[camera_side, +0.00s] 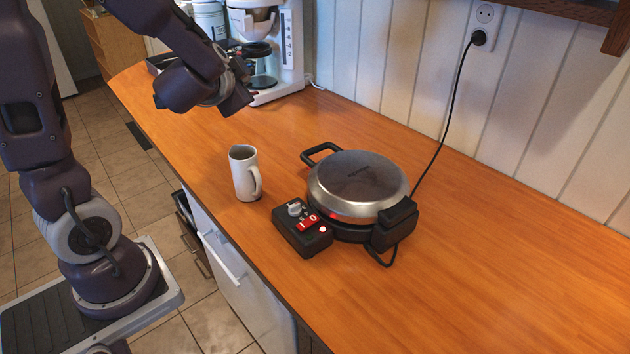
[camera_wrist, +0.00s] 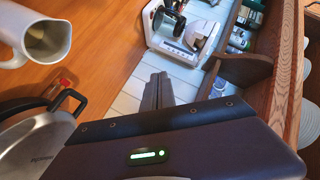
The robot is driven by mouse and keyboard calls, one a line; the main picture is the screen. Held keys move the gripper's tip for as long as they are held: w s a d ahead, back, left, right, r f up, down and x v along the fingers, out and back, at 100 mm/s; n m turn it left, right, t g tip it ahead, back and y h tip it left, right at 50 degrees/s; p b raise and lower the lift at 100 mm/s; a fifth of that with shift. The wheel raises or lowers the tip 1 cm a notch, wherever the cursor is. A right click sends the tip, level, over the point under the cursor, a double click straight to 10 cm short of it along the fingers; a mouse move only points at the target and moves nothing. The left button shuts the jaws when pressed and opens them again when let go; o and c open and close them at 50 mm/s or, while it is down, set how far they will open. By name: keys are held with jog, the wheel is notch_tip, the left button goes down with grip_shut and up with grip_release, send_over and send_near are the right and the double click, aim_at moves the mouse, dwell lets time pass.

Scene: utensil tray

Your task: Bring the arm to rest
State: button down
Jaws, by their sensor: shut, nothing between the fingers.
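My gripper (camera_side: 243,98) is held in the air over the far left part of the wooden counter, in front of the coffee machine. In the wrist view its fingers (camera_wrist: 157,92) are together, with nothing seen between them. My arm reaches in from the left in the side view and is bent. The gripper is apart from the white jug and the waffle maker, and above the counter.
A white jug (camera_side: 244,174) stands upright near the counter's front edge. A round waffle maker (camera_side: 357,184), lid shut, sits right of it, its cord running to a wall socket (camera_side: 485,16). A coffee machine (camera_side: 290,50) stands at the back. The counter's right side is clear.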

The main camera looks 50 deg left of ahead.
jog(key=s+d+f+n+g, duration=0.1)
jog(key=s+n+g, duration=0.15)
jog(key=s, duration=0.45)
jog(key=s+f+n+g, duration=0.1)
jog(key=s+g, duration=0.2)
jog(key=s, duration=0.3)
jog(key=s+d+h, duration=0.2)
jog(key=d+h, duration=0.3)
jog(key=d, duration=0.4)
jog(key=s+d+m+h, duration=0.1)
jog(key=s+d+h, duration=0.2)
jog(key=d, duration=0.6)
jog(key=shift+s+r+t+h, duration=0.3)
jog(key=shift+t+h, duration=0.15)
jog(key=shift+h, duration=0.45)
